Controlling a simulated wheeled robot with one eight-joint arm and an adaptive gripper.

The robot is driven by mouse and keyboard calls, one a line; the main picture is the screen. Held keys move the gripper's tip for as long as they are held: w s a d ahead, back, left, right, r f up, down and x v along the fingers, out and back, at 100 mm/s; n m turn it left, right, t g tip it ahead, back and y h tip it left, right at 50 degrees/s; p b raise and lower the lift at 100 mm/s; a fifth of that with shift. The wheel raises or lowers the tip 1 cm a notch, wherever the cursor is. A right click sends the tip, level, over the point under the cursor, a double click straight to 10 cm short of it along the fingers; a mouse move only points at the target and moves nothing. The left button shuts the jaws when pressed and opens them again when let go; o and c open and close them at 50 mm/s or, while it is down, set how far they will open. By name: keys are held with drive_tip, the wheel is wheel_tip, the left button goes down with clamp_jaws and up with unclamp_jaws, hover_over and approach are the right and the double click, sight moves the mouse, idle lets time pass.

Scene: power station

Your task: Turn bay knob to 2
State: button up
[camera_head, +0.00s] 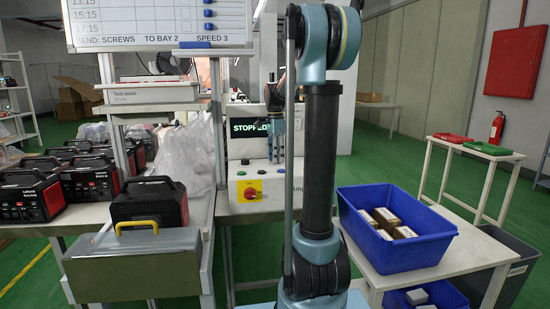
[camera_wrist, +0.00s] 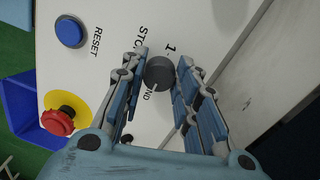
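In the wrist view, the round dark grey knob (camera_wrist: 159,74) sits on the white panel (camera_wrist: 120,25). A "1" is printed beside it, and letters ending in "ND" lie just below it, partly hidden. A mark for 2 is not visible, and the knob's setting is unclear. My gripper (camera_wrist: 162,60) is open, with one blue-grey finger on each side of the knob. The left finger is close to it; I cannot tell whether either finger touches.
Near the knob are a red emergency stop (camera_wrist: 58,121) on yellow and a blue RESET button (camera_wrist: 70,32). The control box's display (camera_head: 248,127) starts with "STOP". The whiteboard (camera_head: 160,20) reads "SCREWS TO BAY 2 SPEED 3". A blue bin (camera_head: 405,262) with boxes stands right.

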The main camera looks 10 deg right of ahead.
drive_tip(key=shift+w+n, duration=0.1)
drive_tip(key=shift+n, duration=0.3)
drive_tip(key=n, duration=0.5)
drive_tip(key=shift+n, duration=0.3)
drive_tip(key=n, duration=0.5)
drive_tip(key=shift+t, duration=0.3)
drive_tip(key=n, duration=0.6)
drive_tip(key=shift+s+n, duration=0.25)
drive_tip(key=shift+n, duration=0.15)
drive_tip(key=n, duration=0.5)
drive_tip(key=shift+d+t, duration=0.15)
drive_tip(key=shift+t, duration=0.15)
drive_tip(key=shift+s+n, duration=0.1)
drive_tip(key=shift+n, duration=0.3)
